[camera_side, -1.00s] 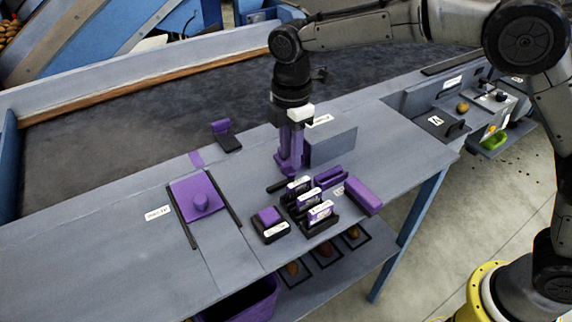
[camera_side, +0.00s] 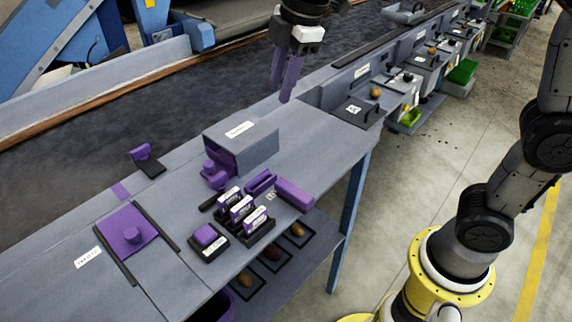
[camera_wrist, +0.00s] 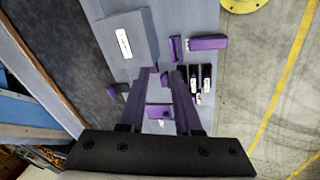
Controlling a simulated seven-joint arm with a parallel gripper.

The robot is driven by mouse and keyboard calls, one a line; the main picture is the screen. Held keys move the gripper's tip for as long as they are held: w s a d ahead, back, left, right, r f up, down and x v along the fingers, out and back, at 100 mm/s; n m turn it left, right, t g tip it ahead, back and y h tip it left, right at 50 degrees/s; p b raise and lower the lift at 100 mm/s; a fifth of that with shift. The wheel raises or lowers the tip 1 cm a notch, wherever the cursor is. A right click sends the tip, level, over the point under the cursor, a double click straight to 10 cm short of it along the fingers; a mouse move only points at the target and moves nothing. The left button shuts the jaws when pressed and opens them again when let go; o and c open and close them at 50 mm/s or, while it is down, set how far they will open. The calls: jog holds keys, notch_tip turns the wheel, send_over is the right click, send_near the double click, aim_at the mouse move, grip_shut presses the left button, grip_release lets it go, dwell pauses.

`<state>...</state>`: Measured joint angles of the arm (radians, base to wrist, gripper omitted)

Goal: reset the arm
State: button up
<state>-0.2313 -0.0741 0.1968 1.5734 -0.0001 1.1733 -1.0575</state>
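My gripper (camera_side: 285,85) has two purple fingers and hangs raised over the back of the bench, right of the grey box. The fingertips (camera_wrist: 168,69) stand apart in the wrist view, with nothing visible between them. The arm runs out of the top of the side view, so much of it is hidden.
The grey labelled box (camera_side: 262,150) stands on the bench, a purple knobbed piece (camera_side: 215,175) at its front left. A purple knobbed plate (camera_side: 122,225) lies left.

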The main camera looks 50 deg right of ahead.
jog(key=s+d+m+t, duration=0.1)
jog(key=s+d+m, duration=0.25)
jog(key=s, duration=0.35)
jog(key=s+d+m+t, duration=0.1)
jog(key=s+d+m, duration=0.25)
jog(key=s, duration=0.35)
jog(key=s+d+f+m, duration=0.2)
jog(key=s+f+m, duration=0.5)
jog(key=shift+s+m+h, duration=0.2)
jog(key=shift+m+h, duration=0.2)
